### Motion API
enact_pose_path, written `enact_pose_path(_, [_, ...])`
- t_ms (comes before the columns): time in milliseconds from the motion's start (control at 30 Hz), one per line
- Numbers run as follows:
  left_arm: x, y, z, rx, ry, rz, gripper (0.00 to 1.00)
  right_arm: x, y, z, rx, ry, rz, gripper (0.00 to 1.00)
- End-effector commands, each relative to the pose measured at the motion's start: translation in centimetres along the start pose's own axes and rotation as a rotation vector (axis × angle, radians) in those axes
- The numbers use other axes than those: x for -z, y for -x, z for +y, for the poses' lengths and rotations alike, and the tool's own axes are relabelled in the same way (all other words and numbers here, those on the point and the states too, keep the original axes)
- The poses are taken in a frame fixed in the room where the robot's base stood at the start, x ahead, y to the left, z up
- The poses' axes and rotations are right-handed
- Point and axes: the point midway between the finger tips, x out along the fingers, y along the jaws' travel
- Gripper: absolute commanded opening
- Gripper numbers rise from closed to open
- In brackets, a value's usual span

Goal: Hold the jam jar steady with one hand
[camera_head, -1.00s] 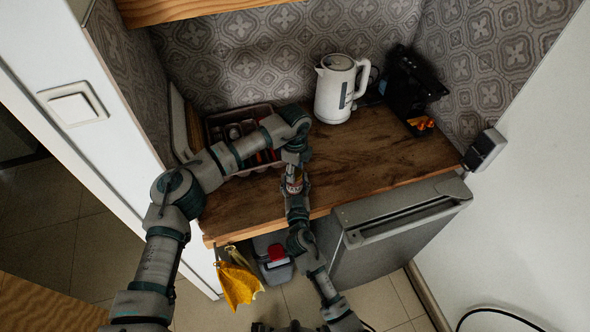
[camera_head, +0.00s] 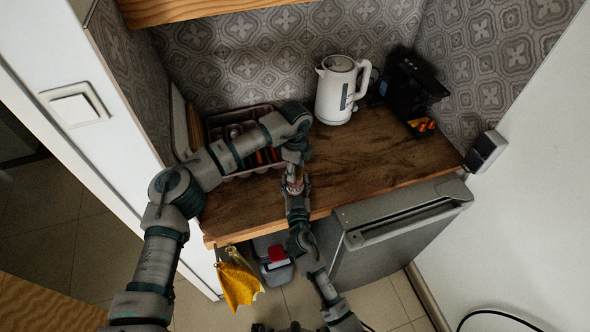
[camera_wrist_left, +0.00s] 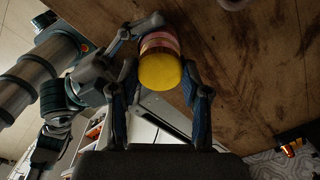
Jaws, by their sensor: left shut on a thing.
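The jam jar (camera_head: 295,185) is small in the head view, at the counter's front edge between my two grippers. In the left wrist view it shows a yellow lid (camera_wrist_left: 161,73) and a pinkish body (camera_wrist_left: 158,40). My left gripper (camera_head: 295,165) comes from above and is shut on the jar, with one finger on each side of the lid end (camera_wrist_left: 158,82). My right gripper (camera_head: 296,192) reaches up from below. In the left wrist view my right gripper (camera_wrist_left: 128,38) has a finger against the jar's body; its other finger is hidden, so its grip is unclear.
The wooden counter (camera_head: 370,160) is clear to the right of my arms. A white kettle (camera_head: 338,90) and a black machine (camera_head: 410,90) stand at the back. A divided tray (camera_head: 215,130) sits behind my left arm.

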Motion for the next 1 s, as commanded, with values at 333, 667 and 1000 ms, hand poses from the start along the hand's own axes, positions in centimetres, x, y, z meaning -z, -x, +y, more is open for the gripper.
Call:
enact_pose_path(333, [0.0, 0.9, 0.0, -0.002, -0.001, 0.000, 0.05, -0.1, 0.0, 0.1, -0.002, 0.001, -0.001, 0.00])
enact_pose_path(667, [0.0, 1.3, 0.0, -0.001, -0.001, 0.000, 0.05, -0.1, 0.0, 0.1, -0.002, 0.001, -0.001, 0.00])
enact_pose_path(1000, [0.0, 4.9, 0.0, -0.001, -0.001, 0.000, 0.05, -0.1, 0.0, 0.1, -0.002, 0.001, -0.002, 0.00])
